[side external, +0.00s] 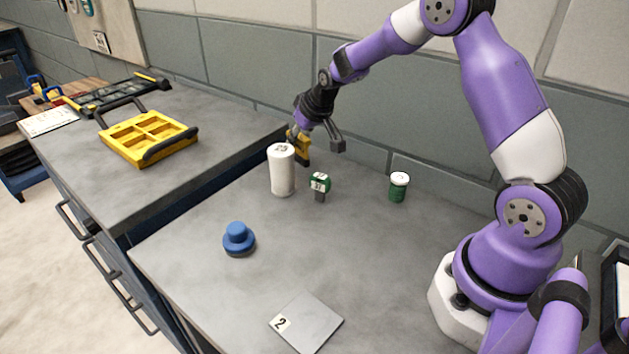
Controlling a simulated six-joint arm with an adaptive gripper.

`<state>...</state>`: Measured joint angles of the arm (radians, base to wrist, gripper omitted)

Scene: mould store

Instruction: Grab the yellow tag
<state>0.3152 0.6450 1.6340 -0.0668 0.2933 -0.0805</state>
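A yellow tag-like piece (304,151) shows just behind and to the right of the white cylinder, partly hidden by it. My gripper (318,144) hangs from above at this piece, tilted. Its grey right finger stands well apart to the right, and the left side overlaps the yellow piece in this view. The fingers look spread. I cannot tell whether the left finger touches the yellow piece, or whether the piece rests on the bench. A green tag (320,182) with a white number label stands on a dark stem in front.
The white cylinder (281,172) stands close to my gripper. A green jar with a white lid (398,187), a blue knob (238,239) and a grey plate marked 2 (308,325) are on the grey bench. A yellow tray (148,136) lies on the left counter. The bench middle is clear.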

